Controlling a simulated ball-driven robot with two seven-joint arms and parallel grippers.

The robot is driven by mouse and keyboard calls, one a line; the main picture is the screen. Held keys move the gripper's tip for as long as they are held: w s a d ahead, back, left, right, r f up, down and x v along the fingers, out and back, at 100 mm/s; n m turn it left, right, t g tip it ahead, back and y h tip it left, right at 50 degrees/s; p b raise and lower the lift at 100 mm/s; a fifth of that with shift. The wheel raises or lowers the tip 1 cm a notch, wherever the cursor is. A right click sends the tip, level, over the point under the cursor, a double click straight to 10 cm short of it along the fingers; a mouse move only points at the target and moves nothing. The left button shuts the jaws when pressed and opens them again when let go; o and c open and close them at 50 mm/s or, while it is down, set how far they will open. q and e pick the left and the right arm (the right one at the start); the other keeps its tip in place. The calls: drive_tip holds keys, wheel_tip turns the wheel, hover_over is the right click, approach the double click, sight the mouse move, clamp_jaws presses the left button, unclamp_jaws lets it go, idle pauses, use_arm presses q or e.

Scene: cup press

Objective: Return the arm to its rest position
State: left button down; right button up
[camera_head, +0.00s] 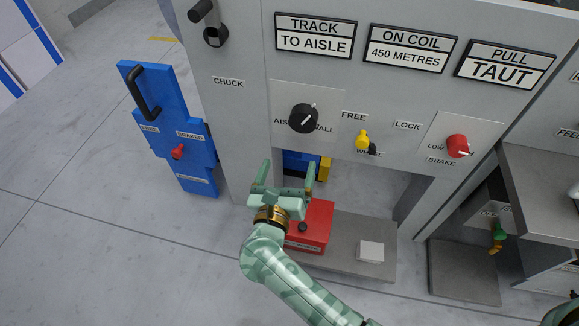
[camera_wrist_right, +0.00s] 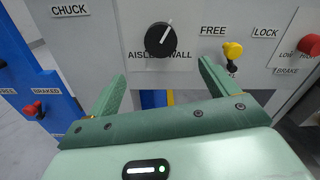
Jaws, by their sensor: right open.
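My right gripper (camera_head: 284,178) is open and empty in the head view. It is raised in front of the grey machine, below the black aisle/wall knob (camera_head: 303,118). Its two green fingers also show in the right wrist view (camera_wrist_right: 165,85), spread apart with nothing between them. The knob (camera_wrist_right: 160,40) stands beyond the fingertips, apart from them, its white pointer tilted up and right. My right arm reaches up from the bottom of the head view. My left gripper does not show.
A red box (camera_head: 318,222) stands behind the gripper, beside a white block (camera_head: 371,251) on a grey plate. The yellow wheel lever (camera_head: 362,139) and red brake knob (camera_head: 457,146) stick out at right. A blue panel (camera_head: 197,150) with a black handle stands left. Floor at left is clear.

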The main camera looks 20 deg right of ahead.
drive_tip(key=shift+s+a, duration=0.15)
drive_tip(key=shift+s, duration=0.05)
idle(0.4)
